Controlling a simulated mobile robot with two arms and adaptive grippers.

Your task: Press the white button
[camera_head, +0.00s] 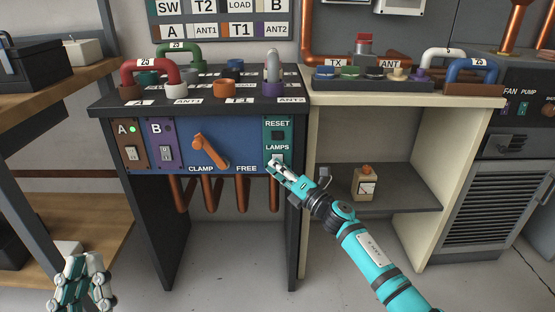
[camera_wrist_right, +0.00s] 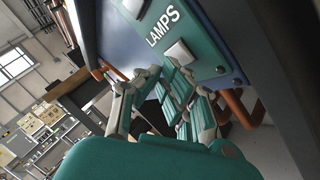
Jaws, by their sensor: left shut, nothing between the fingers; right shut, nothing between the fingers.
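The white button (camera_wrist_right: 180,52) sits below the LAMPS label on a green panel (camera_wrist_right: 206,40) in the right wrist view. In the head view the same green panel (camera_head: 290,128) is at the right end of the blue console front, and my gripper partly hides the button. My right gripper (camera_head: 277,165) is shut and empty, its fingertips at the lower part of that panel. In the wrist view its fingertips (camera_wrist_right: 170,75) are just below the button; I cannot tell whether they touch it. My left gripper (camera_head: 82,262) is shut and empty, low at the left.
A dark RESET button (camera_head: 278,135) is above the LAMPS label. An orange lever (camera_head: 210,150) sits between CLAMP and FREE. Copper pipes (camera_head: 230,195) hang under the console.

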